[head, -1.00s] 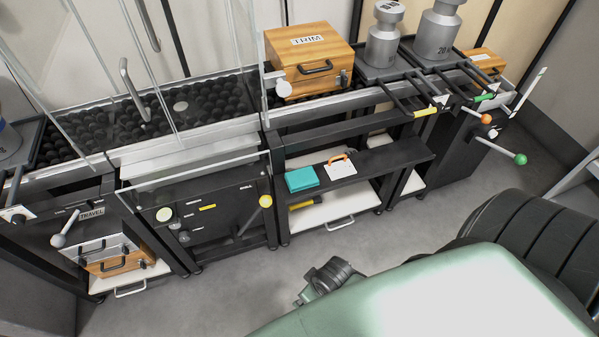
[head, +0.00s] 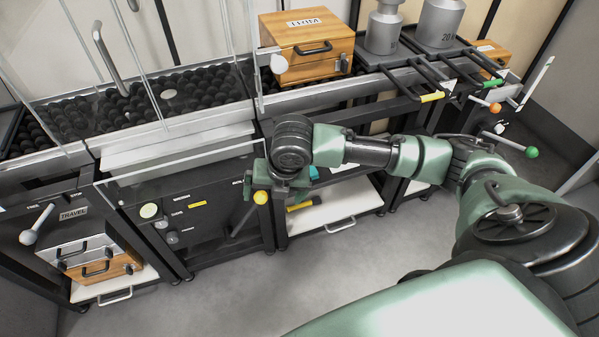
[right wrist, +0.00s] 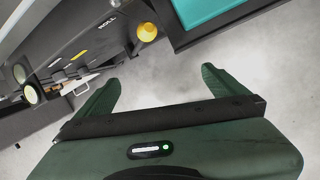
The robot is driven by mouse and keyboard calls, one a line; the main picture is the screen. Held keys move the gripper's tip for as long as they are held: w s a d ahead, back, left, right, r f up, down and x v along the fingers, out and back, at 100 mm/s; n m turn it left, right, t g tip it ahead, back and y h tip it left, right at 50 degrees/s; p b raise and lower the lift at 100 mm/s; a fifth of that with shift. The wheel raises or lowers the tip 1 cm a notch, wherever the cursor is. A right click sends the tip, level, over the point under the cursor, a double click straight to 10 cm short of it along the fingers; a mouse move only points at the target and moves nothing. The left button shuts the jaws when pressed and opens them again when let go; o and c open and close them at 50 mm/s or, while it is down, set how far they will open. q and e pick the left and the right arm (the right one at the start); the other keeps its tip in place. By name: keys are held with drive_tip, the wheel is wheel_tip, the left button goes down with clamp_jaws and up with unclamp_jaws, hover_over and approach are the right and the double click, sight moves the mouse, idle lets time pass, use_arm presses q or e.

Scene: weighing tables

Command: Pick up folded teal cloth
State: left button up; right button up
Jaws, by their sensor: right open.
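The folded teal cloth (head: 314,173) lies on the black shelf under the counter; in the head view my right arm hides most of it. In the right wrist view the cloth (right wrist: 207,12) shows at the top, cut off by the frame edge. My right gripper (head: 284,192) is in front of the shelf's left end. In its wrist view the two green fingers (right wrist: 158,82) are spread wide with nothing between them, and the cloth is beyond the right finger, apart from it. My left gripper is not in view.
A yellow knob (right wrist: 147,32) on a lever stands close to the gripper and the cloth. A black cabinet (head: 180,215) is to the left. A yellow-handled tool lies on the lower white shelf (head: 345,210). The wooden TRIM box (head: 305,55) stands above; grey floor is free in front.

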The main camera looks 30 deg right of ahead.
drive_tip(key=w+d+r+n, duration=0.1)
drive_tip(key=d, duration=0.2)
drive_tip(key=w+d+r+n+h, duration=0.1)
drive_tip(key=d+r, duration=0.1)
drive_tip(key=d, duration=0.2)
drive_tip(key=w+d+r+n, duration=0.1)
drive_tip(key=d+r, duration=0.1)
drive_tip(key=d, duration=0.1)
drive_tip(key=shift+w+d+n+h, duration=0.15)
drive_tip(key=shift+n+h, duration=0.15)
drive_tip(key=shift+d+f, duration=0.15)
drive_tip(key=shift+f, duration=0.1)
drive_tip(key=b+x, duration=0.3)
drive_tip(key=x, duration=0.2)
drive_tip(key=shift+f, duration=0.35)
drive_tip(key=shift+w+f, duration=0.2)
drive_tip(key=shift+f, duration=0.5)
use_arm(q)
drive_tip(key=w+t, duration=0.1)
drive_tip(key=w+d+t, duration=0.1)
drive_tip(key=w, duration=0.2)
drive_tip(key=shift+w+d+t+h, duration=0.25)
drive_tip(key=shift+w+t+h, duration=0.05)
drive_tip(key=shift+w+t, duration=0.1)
use_arm(e)
drive_tip(key=shift+c, duration=0.3)
drive_tip(key=c, duration=1.2)
